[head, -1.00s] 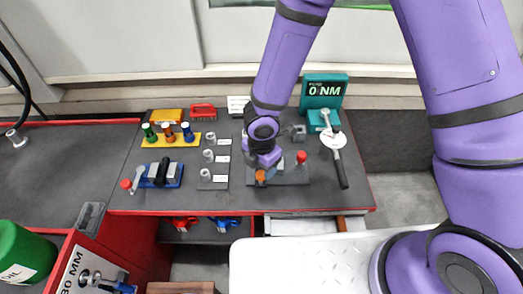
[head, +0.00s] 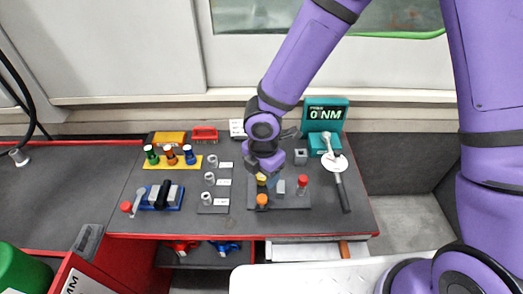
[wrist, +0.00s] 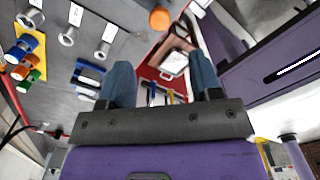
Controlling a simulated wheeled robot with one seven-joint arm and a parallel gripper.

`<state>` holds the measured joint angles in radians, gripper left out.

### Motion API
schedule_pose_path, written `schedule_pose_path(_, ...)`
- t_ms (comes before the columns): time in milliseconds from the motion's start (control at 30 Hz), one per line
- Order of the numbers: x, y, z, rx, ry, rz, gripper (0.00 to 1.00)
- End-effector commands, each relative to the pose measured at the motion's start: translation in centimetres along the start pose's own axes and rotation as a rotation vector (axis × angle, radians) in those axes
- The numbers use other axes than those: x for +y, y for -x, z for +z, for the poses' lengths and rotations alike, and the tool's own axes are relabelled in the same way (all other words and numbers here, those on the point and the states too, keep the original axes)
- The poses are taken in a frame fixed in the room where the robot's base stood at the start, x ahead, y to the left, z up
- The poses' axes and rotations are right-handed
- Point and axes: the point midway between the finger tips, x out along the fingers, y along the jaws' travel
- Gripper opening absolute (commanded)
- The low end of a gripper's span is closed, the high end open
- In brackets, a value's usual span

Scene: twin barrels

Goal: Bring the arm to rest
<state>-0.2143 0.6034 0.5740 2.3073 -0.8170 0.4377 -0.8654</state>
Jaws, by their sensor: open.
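My gripper (head: 266,163) is over the dark workbench (head: 230,226) in the head view, at the back edge of a grey plate that carries small parts. In the wrist view my gripper (wrist: 163,75) has its two blue-grey fingers spread apart with nothing between them. My purple arm reaches down to it from the upper right. The fingertips are hard to make out in the head view, so I cannot tell how high they are above the plate.
A torque display (head: 325,114) and a wrench (head: 342,192) are right.

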Motion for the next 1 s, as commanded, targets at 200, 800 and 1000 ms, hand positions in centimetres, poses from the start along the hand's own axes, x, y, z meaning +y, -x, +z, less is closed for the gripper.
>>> schedule_pose_path(200,0.0,0.2,0.2,-0.005,-0.01,0.002,0.58)
schedule_pose_path(800,-5.9,14.6,11.4,-0.227,-0.753,0.132,0.58)
schedule_pose_path(1000,-9.7,19.7,13.7,-0.248,-1.056,0.205,0.58)
